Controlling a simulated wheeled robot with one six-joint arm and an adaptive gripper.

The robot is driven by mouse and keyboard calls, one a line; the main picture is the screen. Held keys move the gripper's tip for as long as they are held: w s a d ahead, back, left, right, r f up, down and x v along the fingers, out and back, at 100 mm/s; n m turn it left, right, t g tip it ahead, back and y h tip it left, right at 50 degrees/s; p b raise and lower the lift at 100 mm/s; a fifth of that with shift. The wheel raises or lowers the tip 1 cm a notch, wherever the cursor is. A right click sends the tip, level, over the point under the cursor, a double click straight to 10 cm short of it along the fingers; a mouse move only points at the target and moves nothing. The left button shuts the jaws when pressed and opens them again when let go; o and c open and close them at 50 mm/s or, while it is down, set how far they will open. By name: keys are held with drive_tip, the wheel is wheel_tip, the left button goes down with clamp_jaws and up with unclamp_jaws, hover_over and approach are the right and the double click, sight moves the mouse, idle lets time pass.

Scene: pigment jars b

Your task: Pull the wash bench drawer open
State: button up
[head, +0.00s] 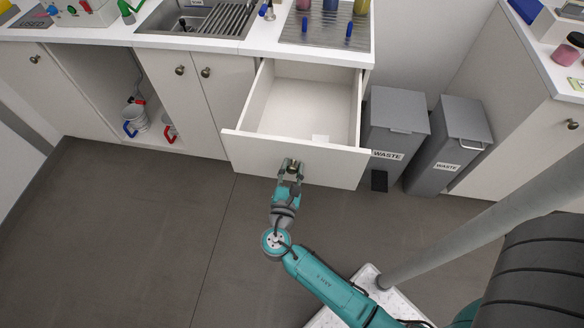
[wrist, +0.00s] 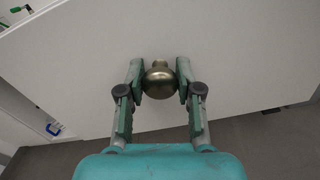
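The wash bench drawer (head: 237,143) is pulled well out from under the counter, and its white inside shows in the head view. A small pale piece lies on its floor near the front. My gripper (head: 291,166) is at the middle of the drawer front. In the wrist view the brass round knob (wrist: 160,80) sits between the two fingertips of my gripper (wrist: 160,84). The pads are close on both sides of the knob and appear to touch it. The drawer front (wrist: 232,50) fills most of the wrist view.
Two grey waste bins (head: 397,122) (head: 452,140) stand right of the drawer. A sink (head: 190,18) and drainer are above. The floor (head: 150,230) before the bench is clear.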

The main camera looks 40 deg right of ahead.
drive_tip(key=o, duration=0.3)
drive_tip(key=shift+v, duration=6)
